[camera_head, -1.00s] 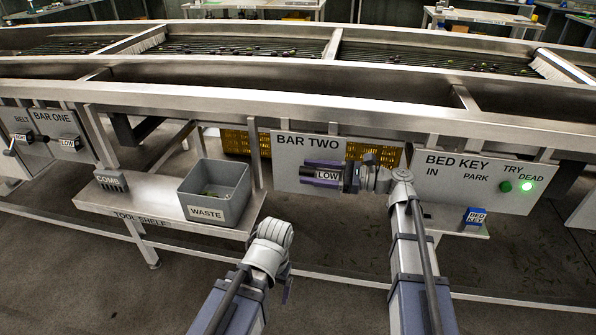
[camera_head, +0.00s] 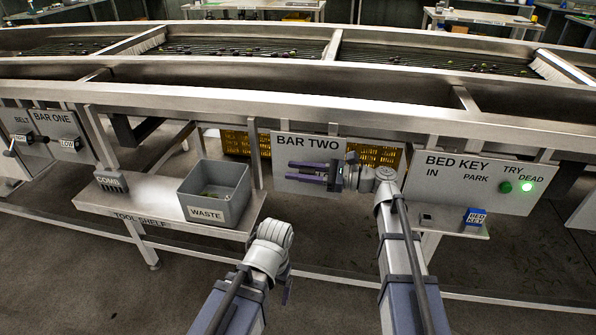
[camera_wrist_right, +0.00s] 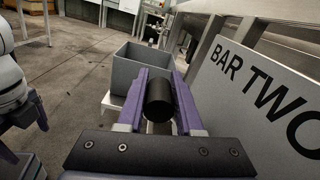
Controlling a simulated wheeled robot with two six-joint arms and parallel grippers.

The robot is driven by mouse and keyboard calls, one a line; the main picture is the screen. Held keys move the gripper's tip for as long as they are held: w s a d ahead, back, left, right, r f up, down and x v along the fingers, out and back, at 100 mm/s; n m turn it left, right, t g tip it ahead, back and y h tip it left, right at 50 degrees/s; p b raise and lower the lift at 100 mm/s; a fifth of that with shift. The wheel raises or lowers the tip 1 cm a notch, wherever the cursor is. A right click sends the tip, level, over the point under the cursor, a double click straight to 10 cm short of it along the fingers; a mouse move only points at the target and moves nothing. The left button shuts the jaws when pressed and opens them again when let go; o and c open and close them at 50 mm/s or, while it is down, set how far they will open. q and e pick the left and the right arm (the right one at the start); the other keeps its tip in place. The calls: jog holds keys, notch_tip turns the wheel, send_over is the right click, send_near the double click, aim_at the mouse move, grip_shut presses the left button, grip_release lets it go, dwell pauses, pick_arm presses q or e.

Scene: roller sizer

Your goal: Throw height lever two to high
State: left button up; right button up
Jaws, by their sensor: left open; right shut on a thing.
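The BAR TWO panel (camera_head: 290,150) hangs under the machine's front rail, with its lever's label hidden in the head view. My right gripper (camera_head: 308,172) is in front of this panel, its fingers pointing left. In the right wrist view its purple fingers (camera_wrist_right: 160,105) are shut on a black round lever knob (camera_wrist_right: 159,97), with the panel to the right. I cannot read the lever's setting. My left gripper (camera_head: 287,290) is open and low, in front of the tool shelf and away from the panel, partly hidden by its own wrist.
A grey WASTE bin (camera_head: 205,213) and a COMB block (camera_head: 111,182) are on the tool shelf (camera_head: 150,205) at left. The BED KEY panel (camera_head: 480,190) is right of my right arm, with a blue bed key (camera_head: 475,217) below. The BAR ONE panel (camera_head: 50,140) is far left.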

grip_shut()
dwell(0.9)
